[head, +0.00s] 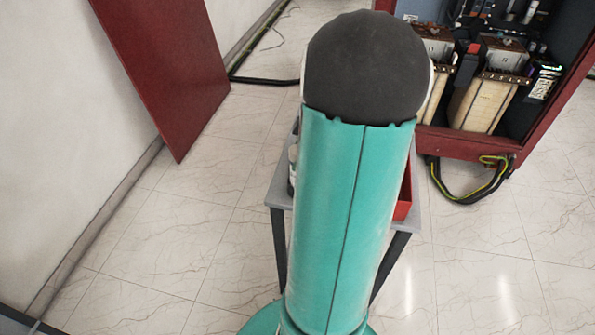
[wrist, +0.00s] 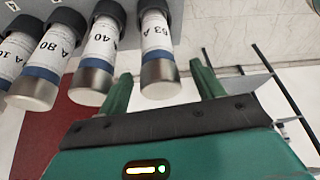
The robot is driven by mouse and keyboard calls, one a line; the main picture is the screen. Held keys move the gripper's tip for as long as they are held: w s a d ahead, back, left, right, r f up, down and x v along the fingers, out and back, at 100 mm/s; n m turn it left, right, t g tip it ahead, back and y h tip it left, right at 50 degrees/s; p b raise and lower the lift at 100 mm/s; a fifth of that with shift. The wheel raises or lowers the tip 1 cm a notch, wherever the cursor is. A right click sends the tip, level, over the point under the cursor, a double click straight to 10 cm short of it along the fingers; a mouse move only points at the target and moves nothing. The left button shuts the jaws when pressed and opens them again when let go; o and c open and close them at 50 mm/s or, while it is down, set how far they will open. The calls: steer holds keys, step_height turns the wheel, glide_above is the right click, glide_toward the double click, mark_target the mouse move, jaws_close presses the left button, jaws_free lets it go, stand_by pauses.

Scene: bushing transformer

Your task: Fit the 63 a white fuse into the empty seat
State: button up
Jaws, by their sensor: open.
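The 63 A white fuse (wrist: 157,45) shows at the top middle of the wrist view, with a blue band and a metal cap at its lower end. It is in a row with several similar fuses on a grey surface. My gripper (wrist: 162,71) is open, its two green fingers apart. In the picture, the fuse's metal cap lies between the fingers; I cannot tell whether they are level with it in depth. It does not appear gripped. The empty seat cannot be made out in either view. In the head view my arm hides my gripper and the fuse.
Fuses marked 40 A (wrist: 100,48) and 80 A (wrist: 47,60) stand close left of the 63 A fuse. In the head view, a small grey table (head: 277,185) with a red box (head: 404,195) is behind my arm. An open red cabinet (head: 480,148) stands at right.

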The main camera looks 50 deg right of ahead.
steer(key=shift+x, duration=1.55)
jaws_close()
steer(key=shift+r, duration=0.1)
